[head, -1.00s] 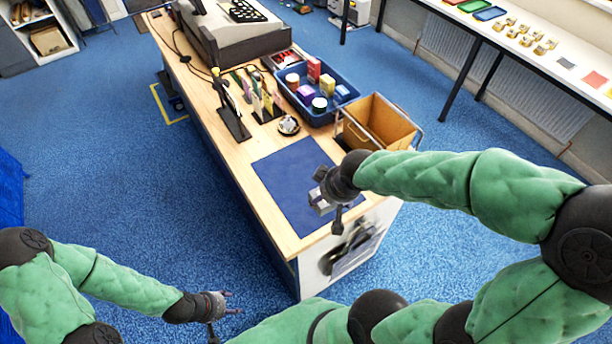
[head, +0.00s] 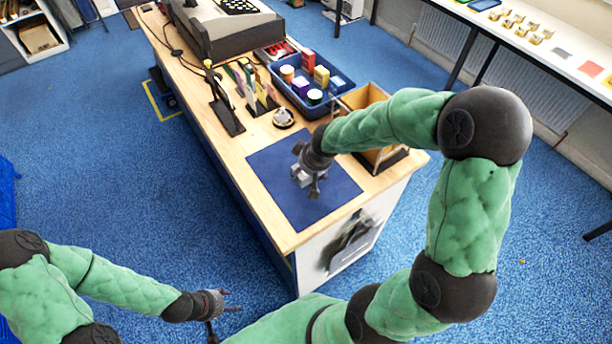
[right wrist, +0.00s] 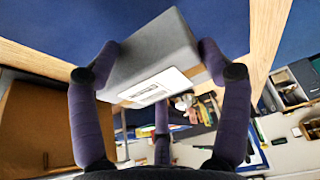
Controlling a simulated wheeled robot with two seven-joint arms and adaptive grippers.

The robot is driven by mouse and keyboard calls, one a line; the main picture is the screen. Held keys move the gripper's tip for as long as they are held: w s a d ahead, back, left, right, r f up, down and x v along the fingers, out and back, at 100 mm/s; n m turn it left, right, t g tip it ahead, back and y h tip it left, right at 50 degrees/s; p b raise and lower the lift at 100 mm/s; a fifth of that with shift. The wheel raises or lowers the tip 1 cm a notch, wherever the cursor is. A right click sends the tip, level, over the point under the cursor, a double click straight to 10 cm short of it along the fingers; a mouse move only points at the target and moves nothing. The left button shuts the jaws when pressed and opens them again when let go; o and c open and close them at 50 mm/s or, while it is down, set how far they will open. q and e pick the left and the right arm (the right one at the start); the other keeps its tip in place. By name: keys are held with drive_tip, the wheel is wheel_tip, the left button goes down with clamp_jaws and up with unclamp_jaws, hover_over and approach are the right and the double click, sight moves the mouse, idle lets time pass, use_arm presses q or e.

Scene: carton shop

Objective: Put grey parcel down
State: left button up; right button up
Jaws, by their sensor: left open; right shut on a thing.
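The grey parcel (right wrist: 160,52) is a small box with a white label, gripped between the two fingers of my right gripper (right wrist: 160,68) in the right wrist view. In the head view my right gripper (head: 308,182) is over the blue mat (head: 272,172) on the counter, and the parcel (head: 298,175) is partly hidden by it. I cannot tell whether the parcel touches the mat. My left gripper (head: 226,301) is open and empty, low at the left, away from the counter.
A blue tray (head: 343,88) with small boxes and tubs stands behind the mat. An open brown carton (head: 362,96) is behind my right forearm. A dark holder (head: 226,120) and a small round dish (head: 283,118) stand at the mat's far side. The mat's front part is bare.

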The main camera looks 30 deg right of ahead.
drive_tip(key=shift+w+f, duration=0.35)
drive_tip(key=shift+f, duration=0.05)
drive_tip(key=b+x, duration=0.1)
drive_tip(key=x, duration=0.2)
drive_tip(key=shift+s+d+f+b, duration=0.15)
drive_tip(key=shift+s+f+b, duration=0.15)
drive_tip(key=shift+f, duration=0.2)
drive_tip(key=o, duration=1.3)
drive_tip(key=shift+r, duration=0.1)
drive_tip(key=p+v, duration=0.3)
drive_tip(key=v, duration=0.7)
drive_tip(key=shift+r+p, duration=0.15)
drive_tip(key=shift+p, duration=0.2)
drive_tip(key=shift+v, duration=0.85)
